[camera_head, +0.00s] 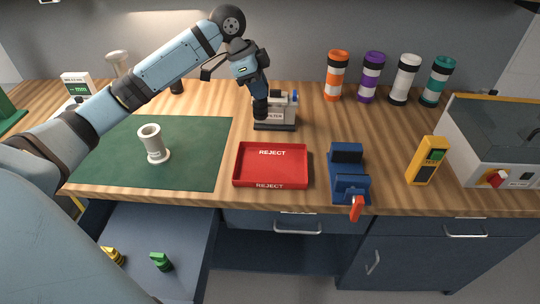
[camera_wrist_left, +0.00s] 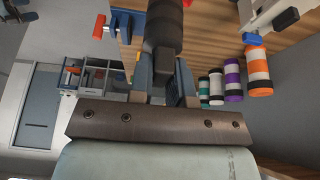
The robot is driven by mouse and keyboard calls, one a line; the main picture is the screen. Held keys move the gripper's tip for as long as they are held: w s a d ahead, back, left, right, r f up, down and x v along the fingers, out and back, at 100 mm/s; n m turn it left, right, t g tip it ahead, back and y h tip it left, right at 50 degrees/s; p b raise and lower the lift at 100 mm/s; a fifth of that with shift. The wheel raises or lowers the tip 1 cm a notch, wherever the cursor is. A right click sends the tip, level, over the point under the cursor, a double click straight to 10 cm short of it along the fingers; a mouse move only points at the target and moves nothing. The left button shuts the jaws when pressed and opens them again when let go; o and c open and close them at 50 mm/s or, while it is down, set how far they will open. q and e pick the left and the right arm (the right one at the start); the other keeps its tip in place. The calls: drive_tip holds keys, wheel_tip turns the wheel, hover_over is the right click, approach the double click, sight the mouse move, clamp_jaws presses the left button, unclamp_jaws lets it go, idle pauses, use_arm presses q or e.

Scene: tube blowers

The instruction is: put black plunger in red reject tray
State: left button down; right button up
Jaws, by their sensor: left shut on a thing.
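The black plunger (camera_head: 260,107) is in my left gripper (camera_head: 257,88), in front of the left part of the filter unit in the head view. In the left wrist view the plunger (camera_wrist_left: 164,30) is a dark, ribbed cylinder held between the two fingers of my left gripper (camera_wrist_left: 164,75). The fingers are shut on it. Whether its lower end touches anything is hidden. The red reject tray (camera_head: 271,168) lies on the bench, nearer the front edge than the plunger. It looks empty. My right gripper is not in view.
The filter unit (camera_head: 284,110) stands behind the tray. A blue vise (camera_head: 348,175) with a red handle is right of it. Several banded tubes (camera_head: 337,77) line the back. An open drawer (camera_head: 150,235) lies below.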

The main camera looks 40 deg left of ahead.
use_arm(q)
wheel_tip(320, 180, down, 19)
drive_tip(key=shift+s+r, duration=0.1)
drive_tip(key=shift+r, duration=0.1)
idle(0.3)
drive_tip(key=c, duration=1.1)
unclamp_jaws()
drive_tip(key=v, duration=1.2)
drive_tip(key=shift+d+r, duration=0.1)
drive_tip(key=shift+r, duration=0.05)
